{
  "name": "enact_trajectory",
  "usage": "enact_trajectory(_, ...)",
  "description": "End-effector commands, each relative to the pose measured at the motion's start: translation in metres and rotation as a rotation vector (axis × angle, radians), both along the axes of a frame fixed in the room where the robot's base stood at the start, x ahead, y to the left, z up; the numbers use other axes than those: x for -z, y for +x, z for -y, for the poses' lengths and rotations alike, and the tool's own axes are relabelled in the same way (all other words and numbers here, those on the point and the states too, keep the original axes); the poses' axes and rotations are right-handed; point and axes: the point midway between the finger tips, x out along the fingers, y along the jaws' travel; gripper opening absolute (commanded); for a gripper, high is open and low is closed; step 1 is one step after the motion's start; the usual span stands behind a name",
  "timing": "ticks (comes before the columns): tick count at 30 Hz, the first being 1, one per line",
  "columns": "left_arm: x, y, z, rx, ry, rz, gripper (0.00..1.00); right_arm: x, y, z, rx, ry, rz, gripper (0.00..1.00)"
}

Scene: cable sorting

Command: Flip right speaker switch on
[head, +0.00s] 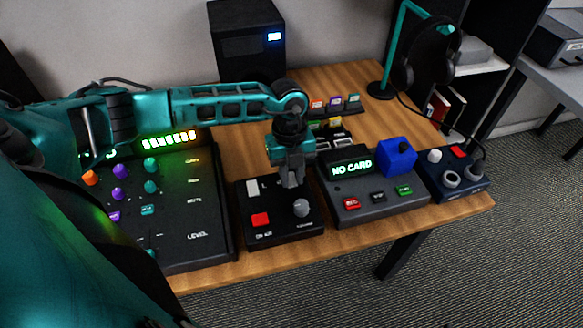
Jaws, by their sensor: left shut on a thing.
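A small black control box (285,233) stands near the table's front edge. It carries a white switch (252,187) at upper left, a red button (260,219) and a grey knob (301,208). My left gripper (292,182) points down over the upper right of this box, level with the white switch. Its fingers are shut at the spot where the right speaker switch appears to be. The fingers hide that switch, so I cannot see its position. My right gripper is not in view.
A mixer (180,225) with a lit meter stands to the left. A grey recorder reading "NO CARD" (352,167), with a blue block (397,160) on top, is close on the right. A dark blue box (455,180) and a headphone stand (380,90) lie farther right.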

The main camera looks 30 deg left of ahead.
Motion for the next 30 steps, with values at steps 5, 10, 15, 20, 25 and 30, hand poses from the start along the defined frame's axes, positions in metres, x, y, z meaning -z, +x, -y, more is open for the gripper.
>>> enact_trajectory(5, 0.000, 0.001, -0.001, 0.000, 0.001, 0.002, 0.00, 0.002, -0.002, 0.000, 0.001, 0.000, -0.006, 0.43)
enact_trajectory(10, 0.000, 0.001, -0.001, 0.000, 0.001, 0.002, 0.39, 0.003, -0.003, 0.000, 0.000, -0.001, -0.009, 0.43)
enact_trajectory(15, 0.000, 0.001, 0.000, 0.000, 0.000, 0.000, 0.51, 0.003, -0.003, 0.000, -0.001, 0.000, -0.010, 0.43)
enact_trajectory(20, 0.000, 0.000, 0.000, 0.000, 0.000, 0.000, 0.51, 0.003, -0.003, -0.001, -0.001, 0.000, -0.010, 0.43)
enact_trajectory(25, -0.011, 0.002, -0.001, 0.001, -0.001, 0.002, 0.51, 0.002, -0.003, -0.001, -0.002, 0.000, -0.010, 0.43)
enact_trajectory(30, -0.043, 0.005, -0.005, -0.002, 0.000, 0.005, 0.51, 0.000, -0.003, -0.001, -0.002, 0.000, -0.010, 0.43)
